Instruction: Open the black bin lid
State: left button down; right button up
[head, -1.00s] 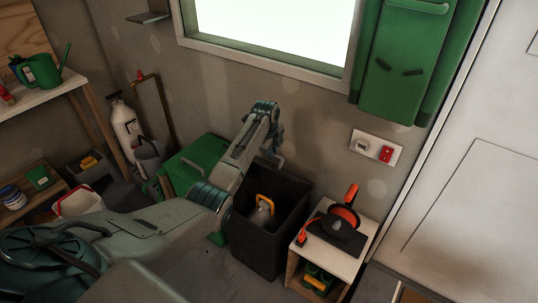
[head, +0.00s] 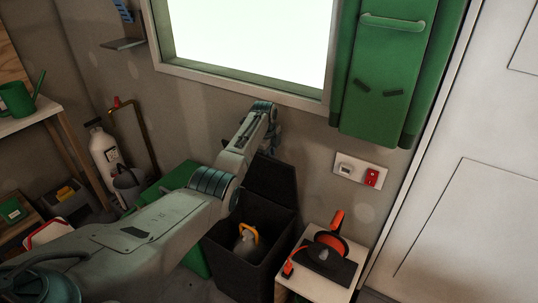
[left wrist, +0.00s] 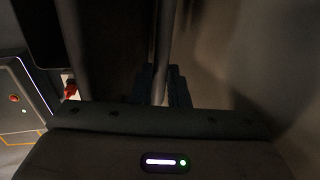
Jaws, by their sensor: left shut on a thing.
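The black bin (head: 240,262) stands on the floor at the lower middle of the head view, its top uncovered. Its black lid (head: 272,182) stands raised at the back of the bin, against the wall side. An object with an orange-yellow handle (head: 248,233) shows inside. My left gripper (head: 273,143) is at the top edge of the raised lid, partly hidden by its own wrist. In the left wrist view its fingers (left wrist: 160,86) are shut on a pale grey bar (left wrist: 162,55), which looks like the lid's handle. My right gripper is not in view.
A low white stand (head: 318,287) with an orange and black tool (head: 328,250) is close to the bin's right. A green box (head: 172,180) is left of it, partly behind my arm. A wall socket (head: 358,172) and window are behind.

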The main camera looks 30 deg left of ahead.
pick_arm(q)
jog(key=shift+s+d+f, duration=0.25)
jog(key=shift+f, duration=0.3)
jog(key=c, duration=1.6)
grip_release()
jog(key=shift+f, duration=0.1)
jog(key=shift+o, duration=1)
jog(key=shift+w, duration=0.35)
jog(key=shift+a, duration=0.1)
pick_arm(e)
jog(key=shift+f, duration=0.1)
pick_arm(q)
jog(key=shift+a+r, duration=0.15)
jog(key=shift+r, duration=0.2)
jog(key=v, duration=1)
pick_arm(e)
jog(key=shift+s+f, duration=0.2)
